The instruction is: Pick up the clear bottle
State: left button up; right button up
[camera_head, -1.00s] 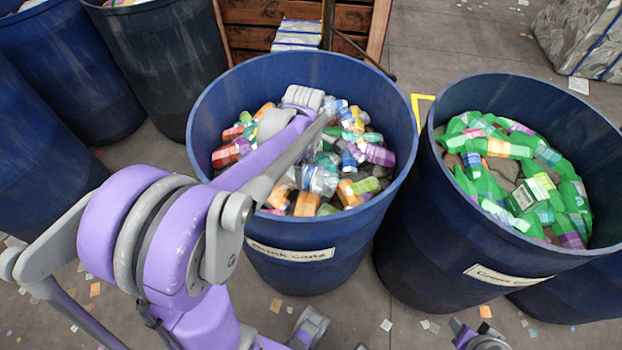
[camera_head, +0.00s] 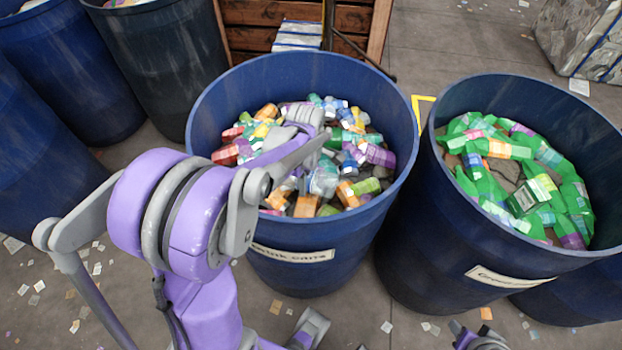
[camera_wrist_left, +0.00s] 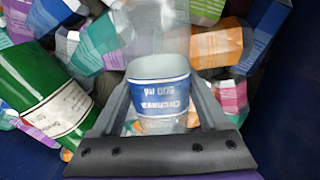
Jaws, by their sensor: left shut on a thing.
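The clear bottle (camera_wrist_left: 160,93) has a blue and white label and stands between the two fingers of my left gripper (camera_wrist_left: 162,88) in the left wrist view. The fingers are shut on it, one on each side. In the head view the clear bottle (camera_head: 323,182) shows at the front part of the pile in the middle blue barrel (camera_head: 290,228). My left gripper reaches down into this barrel from the left, and its fingertips are mostly hidden behind my own arm there. My right gripper is not clearly seen.
A second blue barrel (camera_head: 440,240) with green containers stands to the right. More barrels stand at the left.

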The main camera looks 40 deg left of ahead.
pick_arm(q)
jog(key=shift+r, duration=0.1)
notch_tip(320, 180, up, 9)
jog(key=shift+r+p, duration=0.15)
jog(key=shift+p, duration=0.5)
jog(key=shift+r, duration=0.6)
jog(key=shift+w+r+p, duration=0.1)
jog(key=shift+r+p, duration=0.5)
jog(key=shift+p, duration=0.2)
jog(key=shift+t, duration=0.6)
jog(key=w+r+p, duration=0.1)
jog(key=r+p, duration=0.2)
jog(key=r, duration=0.1)
jog(key=w+r+p, duration=0.2)
jog(key=r+p, duration=0.1)
jog(key=r, duration=0.2)
jog(key=w+r+p, duration=0.2)
jog(key=r+p, duration=0.1)
jog(key=r, duration=0.2)
jog(key=shift+w+r+p, duration=0.1)
jog(key=shift+r+p, duration=0.15)
jog(key=shift+p, duration=0.1)
pick_arm(e)
jog(key=w+r, duration=0.3)
jog(key=r, duration=0.5)
jog(key=w+r+t, duration=0.1)
jog(key=w+r, duration=0.2)
jog(key=r, duration=0.5)
jog(key=shift+r, duration=0.2)
